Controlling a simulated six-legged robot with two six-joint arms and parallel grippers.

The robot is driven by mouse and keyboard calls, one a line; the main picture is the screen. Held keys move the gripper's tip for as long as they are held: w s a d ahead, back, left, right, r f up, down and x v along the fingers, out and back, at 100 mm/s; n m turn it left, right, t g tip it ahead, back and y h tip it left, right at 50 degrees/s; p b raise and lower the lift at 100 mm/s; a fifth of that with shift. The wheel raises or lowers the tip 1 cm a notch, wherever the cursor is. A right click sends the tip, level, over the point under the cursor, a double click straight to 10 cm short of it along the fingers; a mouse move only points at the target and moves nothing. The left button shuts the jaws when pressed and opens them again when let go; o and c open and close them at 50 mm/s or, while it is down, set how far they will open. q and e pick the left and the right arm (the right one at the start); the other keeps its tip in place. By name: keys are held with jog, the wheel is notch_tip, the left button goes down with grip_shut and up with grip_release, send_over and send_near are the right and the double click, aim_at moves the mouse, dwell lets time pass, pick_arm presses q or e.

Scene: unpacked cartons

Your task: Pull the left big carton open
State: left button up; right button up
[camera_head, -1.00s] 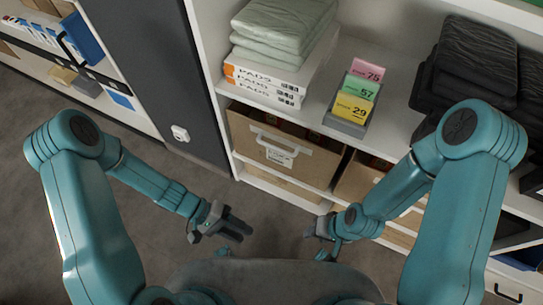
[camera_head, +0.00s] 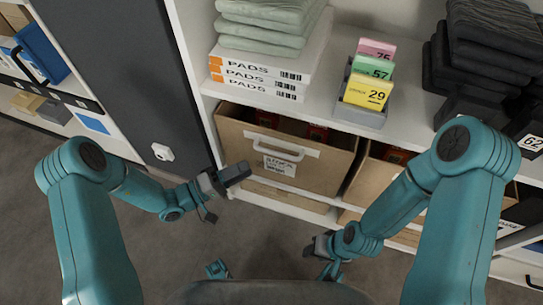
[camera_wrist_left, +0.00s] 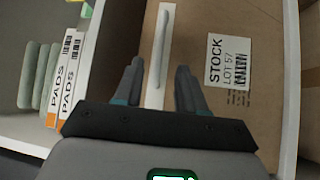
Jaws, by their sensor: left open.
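The left big carton (camera_head: 330,172) is brown and stands on a shelf of the white unit, with a white bar handle (camera_head: 300,148) and a label (camera_head: 280,166) on its front. My left gripper (camera_head: 240,172) is open and empty, in front of the carton's left side in the head view. In the left wrist view, the open jaws (camera_wrist_left: 159,70) point at the carton front (camera_wrist_left: 262,60), with the handle (camera_wrist_left: 162,45) showing between the fingertips; I cannot tell the remaining gap. My right gripper (camera_head: 316,246) hangs low in front of the unit, its jaws unclear.
Boxes marked PADS (camera_head: 257,78) lie under folded green cloths on the shelf above. A grey holder with coloured cards (camera_head: 365,90) stands beside them. Another brown carton (camera_head: 375,183) is to the right. A dark grey panel (camera_head: 120,70) is on the left. Bare floor (camera_head: 255,240) lies in front.

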pick_arm(q)
jog(key=b+x, duration=0.1)
jog(key=x, duration=0.8)
jog(key=shift+d, duration=0.25)
jog(key=shift+w, duration=0.1)
grip_shut()
